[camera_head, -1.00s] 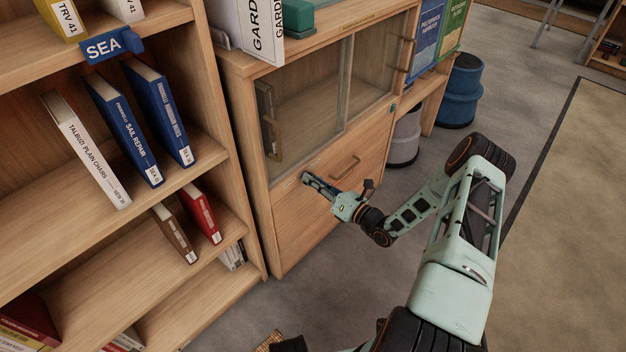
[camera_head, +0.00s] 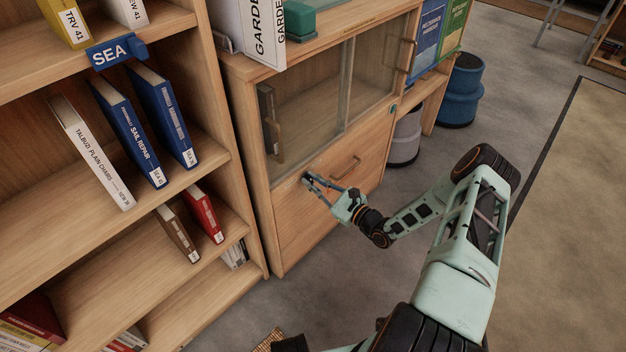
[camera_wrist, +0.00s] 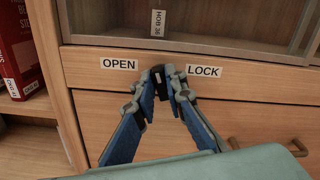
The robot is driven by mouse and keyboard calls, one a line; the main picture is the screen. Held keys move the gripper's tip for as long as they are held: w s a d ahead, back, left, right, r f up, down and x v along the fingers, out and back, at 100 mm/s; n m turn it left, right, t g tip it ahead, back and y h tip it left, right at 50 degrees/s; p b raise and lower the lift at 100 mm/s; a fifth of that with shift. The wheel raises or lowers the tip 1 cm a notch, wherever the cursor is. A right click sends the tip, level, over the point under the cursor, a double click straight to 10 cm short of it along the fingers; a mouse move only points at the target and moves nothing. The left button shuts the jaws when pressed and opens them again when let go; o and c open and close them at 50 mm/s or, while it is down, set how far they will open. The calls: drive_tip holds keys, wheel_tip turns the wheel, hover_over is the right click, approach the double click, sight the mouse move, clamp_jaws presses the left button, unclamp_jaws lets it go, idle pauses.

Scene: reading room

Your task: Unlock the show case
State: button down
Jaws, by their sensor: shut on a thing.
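The show case (camera_head: 300,225) is a wooden cabinet with sliding glass doors (camera_head: 310,105) above a wooden front with a handle. In the wrist view, its rail carries an OPEN label (camera_wrist: 119,64) on the left and a LOCK label (camera_wrist: 204,71) on the right. A small dark lock knob (camera_wrist: 158,74) sits between them, mostly hidden by my fingertips. My gripper (camera_wrist: 163,76) is shut on this knob, its blue-padded fingers converging there. In the head view my gripper (camera_head: 306,178) reaches the case front below the glass. Which way the knob points is hard to tell.
An open bookshelf (camera_head: 235,150) with several books stands close on the left. A drawer handle (camera_head: 345,168) is just right of my gripper. Blue and grey stools (camera_head: 460,92) stand beyond the case. Carpeted floor to the right is free.

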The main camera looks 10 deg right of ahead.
drive_tip(key=n+p, duration=0.1)
drive_tip(key=n, duration=0.3)
drive_tip(key=shift+s+a+f+n, duration=0.1)
drive_tip(key=shift+n, duration=0.3)
idle(0.4)
drive_tip(key=c, duration=2)
unclamp_jaws()
drive_tip(key=v, duration=1.2)
drive_tip(key=shift+n, duration=0.3)
